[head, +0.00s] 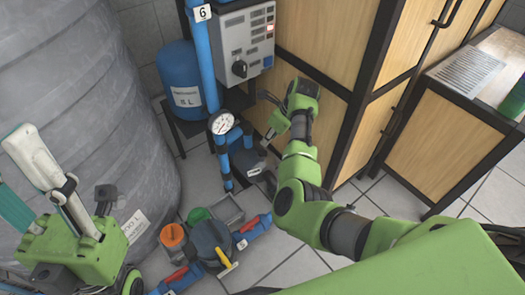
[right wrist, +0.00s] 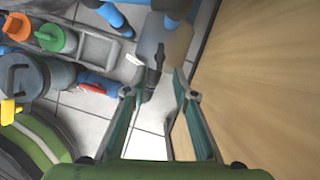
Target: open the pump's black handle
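In the right wrist view, a dark narrow handle (right wrist: 154,78) on the pump stands upright in the picture, in front of a grey-brown body (right wrist: 168,38). My right gripper (right wrist: 158,86) is open, its two teal fingers spread on either side of the handle's line. I cannot tell whether either finger touches it. In the head view my right gripper (head: 268,120) is beside the wooden cabinet, above the pump (head: 247,160), whose handle is hard to make out there. My left gripper (head: 16,175) is open and empty at the left, before the grey tank.
The large grey tank (head: 85,100) fills the left. A wooden cabinet (head: 330,40) stands close on the right. Blue pipes, a gauge (head: 222,123) and a control box (head: 245,40) are behind. On the floor are orange (head: 172,236) and green-capped filters and red-handled valves (head: 250,224).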

